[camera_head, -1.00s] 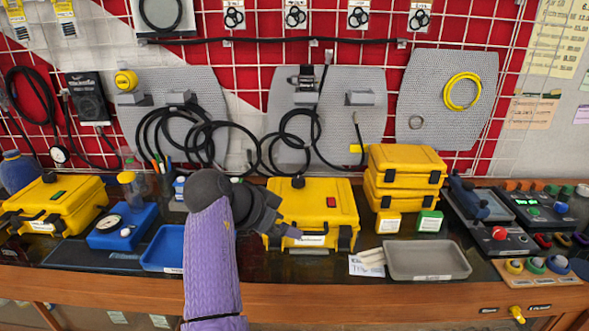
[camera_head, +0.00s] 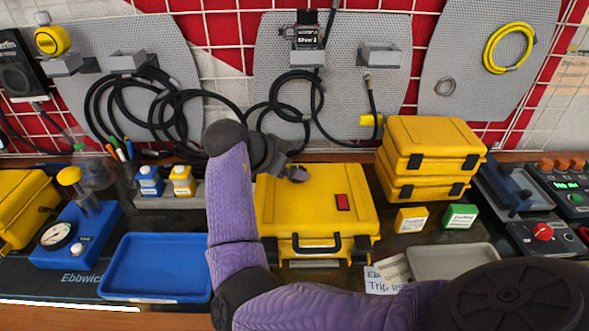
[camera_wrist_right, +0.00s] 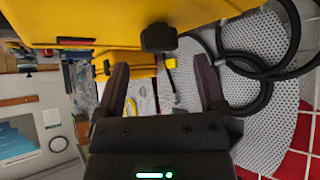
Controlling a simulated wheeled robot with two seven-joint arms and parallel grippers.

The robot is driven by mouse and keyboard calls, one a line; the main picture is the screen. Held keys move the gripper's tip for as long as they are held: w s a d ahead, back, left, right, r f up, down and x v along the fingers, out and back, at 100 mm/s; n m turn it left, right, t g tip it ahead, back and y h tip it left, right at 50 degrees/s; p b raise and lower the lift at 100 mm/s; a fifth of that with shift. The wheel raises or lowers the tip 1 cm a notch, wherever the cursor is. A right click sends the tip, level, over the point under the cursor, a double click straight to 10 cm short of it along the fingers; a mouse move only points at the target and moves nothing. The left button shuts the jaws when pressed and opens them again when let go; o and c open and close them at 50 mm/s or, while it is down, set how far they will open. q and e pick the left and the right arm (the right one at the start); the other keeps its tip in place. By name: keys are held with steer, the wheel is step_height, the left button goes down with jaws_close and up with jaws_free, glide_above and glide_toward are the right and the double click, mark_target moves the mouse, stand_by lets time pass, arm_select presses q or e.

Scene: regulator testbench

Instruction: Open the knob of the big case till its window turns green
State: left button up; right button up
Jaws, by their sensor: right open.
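The big yellow case (camera_head: 317,212) lies closed in the middle of the bench, its black handle facing me. Its small window (camera_head: 342,202) on the lid is red. My right gripper (camera_head: 298,174) is at the back left part of the lid and covers the knob in the head view. In the right wrist view, the case (camera_wrist_right: 85,20) fills the top and its black knob (camera_wrist_right: 159,38) stands out from it. The fingers of my right gripper (camera_wrist_right: 160,66) are open and empty, with the knob just beyond the gap between their tips. My left gripper is out of view.
Two stacked yellow cases (camera_head: 430,150) stand right of the big case, with small yellow and green boxes in front. A blue tray (camera_head: 155,265) lies to the left and a grey tray (camera_head: 455,262) to the right. Black cables hang on the panel behind.

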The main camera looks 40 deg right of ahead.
steer(key=x, duration=0.3)
steer(key=shift+d+f, duration=0.25)
steer(key=shift+c, duration=0.3)
jaws_close()
